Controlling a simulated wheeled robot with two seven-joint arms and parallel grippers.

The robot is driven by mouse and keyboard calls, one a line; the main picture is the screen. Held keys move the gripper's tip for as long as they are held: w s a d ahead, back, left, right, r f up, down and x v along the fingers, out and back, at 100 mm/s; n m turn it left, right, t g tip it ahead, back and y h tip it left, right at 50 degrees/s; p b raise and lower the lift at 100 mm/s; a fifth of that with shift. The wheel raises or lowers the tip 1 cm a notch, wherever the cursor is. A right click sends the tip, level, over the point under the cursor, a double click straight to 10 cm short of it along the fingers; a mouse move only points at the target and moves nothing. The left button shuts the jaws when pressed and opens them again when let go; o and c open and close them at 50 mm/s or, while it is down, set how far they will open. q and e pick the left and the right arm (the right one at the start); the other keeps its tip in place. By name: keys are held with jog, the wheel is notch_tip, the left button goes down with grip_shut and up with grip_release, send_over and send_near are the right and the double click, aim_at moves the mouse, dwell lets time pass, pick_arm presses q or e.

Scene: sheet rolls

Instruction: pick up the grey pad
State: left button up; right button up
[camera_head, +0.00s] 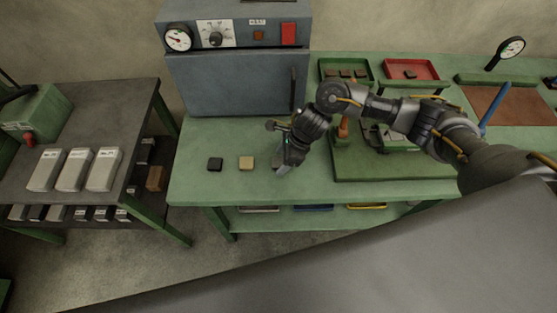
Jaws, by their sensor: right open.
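A black pad (215,164) and a tan pad (246,163) lie in a row on the green bench top. At the right end of this row, a small grey patch (278,161) shows beside my fingers; it looks like the grey pad, mostly hidden by the gripper. My right gripper (282,167) points down over that spot, right of the tan pad. It is open, and I cannot tell whether its fingers touch the pad. My left gripper is out of view.
A grey-blue oven (235,85) stands behind the pads. A green press base (390,169) is to the right, under my right arm. Red (411,68) and green (330,70) trays sit at the back. A side table (125,110) with grey blocks stands left.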

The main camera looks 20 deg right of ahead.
jog(key=shift+f, duration=0.15)
jog(key=c, duration=1)
jog(key=shift+c, duration=0.2)
jog(key=shift+r+b, duration=0.5)
jog(key=shift+r, duration=0.15)
jog(key=shift+w+r+b, duration=0.1)
jog(key=shift+r+b, duration=0.3)
jog(key=shift+r, duration=0.25)
jog(key=s+a+r, duration=0.2)
jog(key=s+r, duration=0.3)
jog(key=s, duration=0.1)
jog(key=s+a+r, duration=0.2)
jog(key=s+r, duration=0.3)
jog(key=s, duration=0.2)
jog(key=shift+s+a+r, duration=0.2)
jog(key=shift+s+a, duration=0.05)
jog(key=shift+a, duration=0.1)
